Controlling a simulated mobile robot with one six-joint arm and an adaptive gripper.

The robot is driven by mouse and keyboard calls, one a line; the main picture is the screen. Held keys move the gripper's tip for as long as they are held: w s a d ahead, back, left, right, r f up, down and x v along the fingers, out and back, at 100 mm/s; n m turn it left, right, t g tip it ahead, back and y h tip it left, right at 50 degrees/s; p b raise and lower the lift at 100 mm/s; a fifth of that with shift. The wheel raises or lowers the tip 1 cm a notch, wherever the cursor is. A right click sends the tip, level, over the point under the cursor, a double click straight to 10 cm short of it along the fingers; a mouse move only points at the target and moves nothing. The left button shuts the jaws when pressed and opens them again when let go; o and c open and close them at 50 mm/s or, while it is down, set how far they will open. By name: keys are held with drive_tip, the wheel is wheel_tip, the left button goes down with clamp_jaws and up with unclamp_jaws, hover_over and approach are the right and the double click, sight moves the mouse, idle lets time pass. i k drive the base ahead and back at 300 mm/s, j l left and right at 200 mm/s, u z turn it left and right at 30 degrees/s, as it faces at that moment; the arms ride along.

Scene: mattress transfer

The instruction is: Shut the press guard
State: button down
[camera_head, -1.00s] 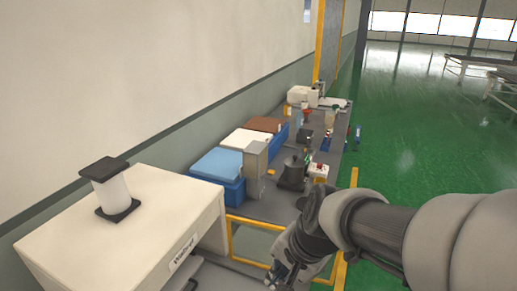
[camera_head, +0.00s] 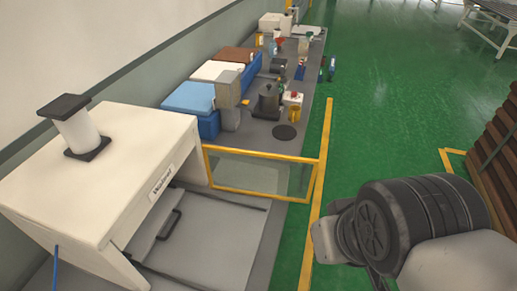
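The press guard (camera_head: 262,172) is a clear panel in a yellow frame. It stands upright, swung out from the white press (camera_head: 125,170), with its left end near the press's far front corner. The press front is open and shows a grey plate with a dark handle (camera_head: 169,223). My arm is at the lower right, to the right of the guard and apart from it in the picture. Its wrist joints show, but no gripper fingers can be made out.
A black-and-white spool-shaped part (camera_head: 76,127) stands on the press. A yellow floor line (camera_head: 318,200) runs beside the bench. Brown slatted stacks (camera_head: 496,145) stand at the right.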

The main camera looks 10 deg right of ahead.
sight(305, 160)
drive_tip(key=i+l+u, duration=0.1)
drive_tip(key=u, duration=1.4)
drive_tip(key=l+u, duration=0.3)
drive_tip(key=l, duration=0.15)
drive_tip(key=l+u, duration=0.25)
drive_tip(key=l, duration=0.2)
drive_tip(key=k+l+u, duration=0.15)
drive_tip(key=l+u, duration=0.15)
drive_tip(key=l, duration=0.15)
drive_tip(key=k+l+u, duration=0.15)
drive_tip(key=l+u, duration=0.15)
drive_tip(key=k+l+u, duration=0.25)
drive_tip(key=l, duration=0.25)
drive_tip(key=k+l+u, duration=0.15)
drive_tip(key=l+u, duration=0.15)
drive_tip(key=k+l, duration=0.25)
drive_tip(key=l, duration=0.15)
drive_tip(key=k+l, duration=0.25)
drive_tip(key=l, duration=0.15)
drive_tip(key=k+l, duration=0.25)
drive_tip(key=l+z, duration=0.3)
drive_tip(key=i+j, duration=0.05)
